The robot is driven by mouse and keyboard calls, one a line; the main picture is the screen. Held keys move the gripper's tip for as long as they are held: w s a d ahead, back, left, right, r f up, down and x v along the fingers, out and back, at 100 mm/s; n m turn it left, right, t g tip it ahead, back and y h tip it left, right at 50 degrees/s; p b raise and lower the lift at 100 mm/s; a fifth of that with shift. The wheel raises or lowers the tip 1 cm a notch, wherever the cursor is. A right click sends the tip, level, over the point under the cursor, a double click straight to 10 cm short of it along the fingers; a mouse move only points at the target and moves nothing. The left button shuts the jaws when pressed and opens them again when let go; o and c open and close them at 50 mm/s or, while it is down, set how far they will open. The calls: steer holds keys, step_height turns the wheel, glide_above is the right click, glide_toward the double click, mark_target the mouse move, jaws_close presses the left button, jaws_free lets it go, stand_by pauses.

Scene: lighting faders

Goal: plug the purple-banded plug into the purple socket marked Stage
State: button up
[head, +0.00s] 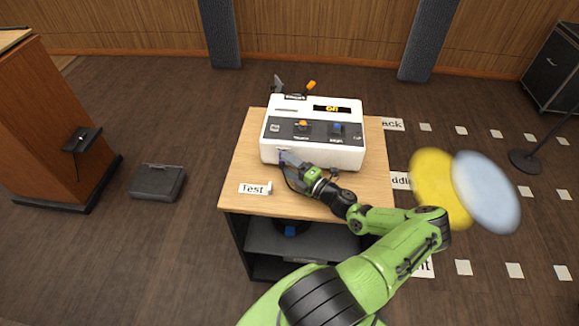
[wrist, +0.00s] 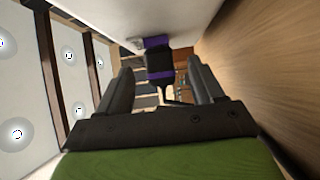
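The purple-banded plug (wrist: 160,70) is black with a purple band and shows in the middle of the wrist view, between my fingers. A purple part, likely the socket (wrist: 153,42), lies right behind it against the white console face. I cannot tell how far the plug is seated. In the head view, purple (head: 282,158) shows at the lower left of the console's front. My gripper (wrist: 162,85) has its two dark fingers apart, with a gap on each side of the plug; it also shows in the head view (head: 289,164) close to the console front.
The white console (head: 350,157) with a lit display stands on a wooden table (head: 232,172). A card reading Test (head: 253,188) lies at the table's front left. A dark cable (wrist: 178,100) hangs by the plug. Blurred yellow and blue discs show at the right.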

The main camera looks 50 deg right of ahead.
steer(key=s, duration=1.5)
steer(key=shift+s+d, duration=0.35)
steer(key=shift+s, duration=0.05)
